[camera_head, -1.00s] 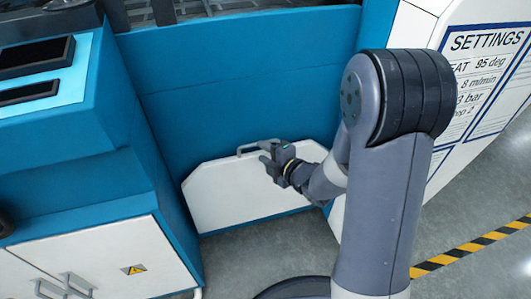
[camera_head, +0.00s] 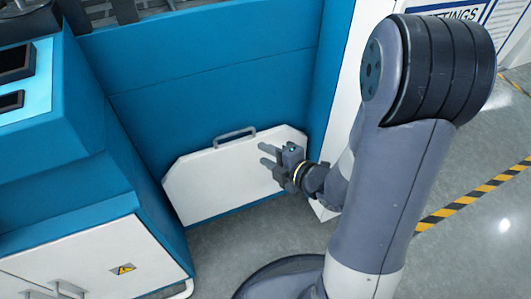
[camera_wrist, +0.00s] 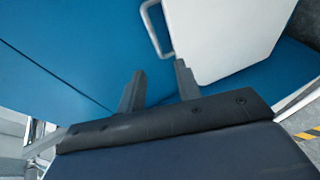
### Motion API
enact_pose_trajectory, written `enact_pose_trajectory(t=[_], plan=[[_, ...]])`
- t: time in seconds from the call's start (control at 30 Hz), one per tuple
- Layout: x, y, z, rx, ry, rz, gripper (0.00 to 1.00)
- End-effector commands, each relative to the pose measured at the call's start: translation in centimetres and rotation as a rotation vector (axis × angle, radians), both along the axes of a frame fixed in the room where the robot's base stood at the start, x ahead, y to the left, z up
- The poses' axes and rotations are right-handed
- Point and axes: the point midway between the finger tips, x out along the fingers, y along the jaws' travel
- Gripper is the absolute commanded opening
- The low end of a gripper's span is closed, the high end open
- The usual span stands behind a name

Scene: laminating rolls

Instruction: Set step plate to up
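The step plate (camera_head: 225,183) is a white panel with cut upper corners, low on the blue machine front. It stands about upright against the blue panel, with a grey bar handle (camera_head: 234,137) on its top edge. My gripper (camera_head: 264,155) is in front of the plate's right part, right of and a little below the handle. In the wrist view the handle (camera_wrist: 153,28) and the white plate (camera_wrist: 225,35) lie beyond my fingers (camera_wrist: 158,82). The fingers are apart with nothing between them. The handle is outside the gripper.
A blue cabinet with white doors (camera_head: 100,262) stands at the left, close to the plate. A white side panel with a settings sheet (camera_head: 465,12) is at the right. Grey floor lies in front, with a yellow-black stripe (camera_head: 470,198) at the right.

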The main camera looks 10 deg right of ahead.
Motion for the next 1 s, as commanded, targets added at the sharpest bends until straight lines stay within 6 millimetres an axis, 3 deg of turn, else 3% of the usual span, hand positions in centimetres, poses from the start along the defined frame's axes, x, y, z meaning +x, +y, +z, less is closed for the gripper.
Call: enact_pose_trajectory(t=[0.37,0.9,1.0], plan=[[1.2,1.0,-0.6,-0.001,-0.001,0.003,0.33],[8.5,6.6,-3.3,0.001,-0.003,0.003,0.33],[9.2,6.6,-2.7,0.001,-0.001,0.0,0.33]])
